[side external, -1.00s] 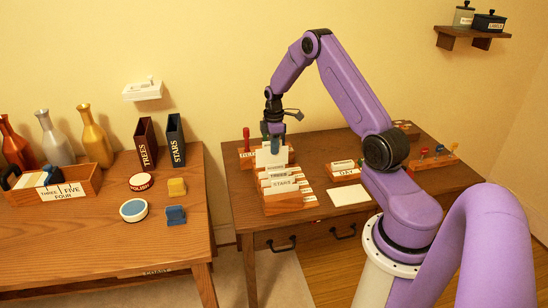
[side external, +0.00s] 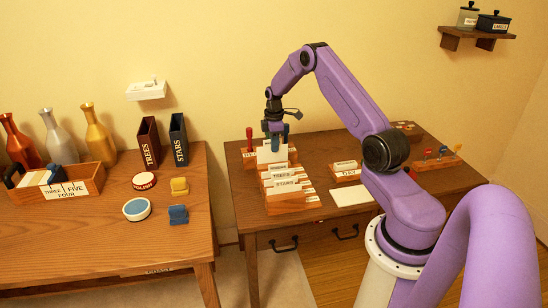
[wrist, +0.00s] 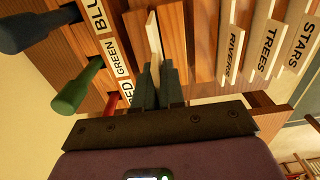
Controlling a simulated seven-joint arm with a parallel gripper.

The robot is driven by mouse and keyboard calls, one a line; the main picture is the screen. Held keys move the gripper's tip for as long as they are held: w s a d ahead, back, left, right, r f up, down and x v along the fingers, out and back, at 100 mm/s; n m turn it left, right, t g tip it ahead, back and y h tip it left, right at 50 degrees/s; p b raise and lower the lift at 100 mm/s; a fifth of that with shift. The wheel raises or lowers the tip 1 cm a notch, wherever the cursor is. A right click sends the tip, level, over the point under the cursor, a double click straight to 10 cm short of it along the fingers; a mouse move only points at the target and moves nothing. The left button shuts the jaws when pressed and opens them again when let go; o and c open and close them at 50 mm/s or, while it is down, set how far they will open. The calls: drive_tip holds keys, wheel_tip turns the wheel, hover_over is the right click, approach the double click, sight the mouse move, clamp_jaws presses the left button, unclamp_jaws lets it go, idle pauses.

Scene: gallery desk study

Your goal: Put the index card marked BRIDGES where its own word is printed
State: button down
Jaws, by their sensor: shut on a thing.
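My gripper (side external: 275,138) is shut on a pale card (side external: 270,155), with its fingers pointing down at the rear of the wooden card box (side external: 286,207). In the wrist view, the card (wrist: 154,45) is seen nearly edge-on between the dark fingertips (wrist: 157,88). No word on it can be read. The box has dividers labelled RIVERS (wrist: 235,52), TREES (wrist: 267,50) and STARS (wrist: 301,42). The held card is upright behind the RIVERS divider. I cannot tell whether its lower edge touches the box. No BRIDGES label is readable in any view.
A rack with handles and labels BLUE (wrist: 92,14), GREEN (wrist: 115,57) and a partly hidden RED stands close beside the box. To the right are a small block marked DAY (side external: 348,174) and a white sheet (side external: 350,197). The other desk (side external: 90,235) stands left across a gap.

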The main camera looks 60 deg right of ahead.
sight(274, 163)
drive_tip(key=shift+f, duration=2.3)
drive_tip(key=shift+f, duration=0.15)
drive_tip(key=c, duration=1.2)
unclamp_jaws()
drive_tip(key=shift+c, duration=0.2)
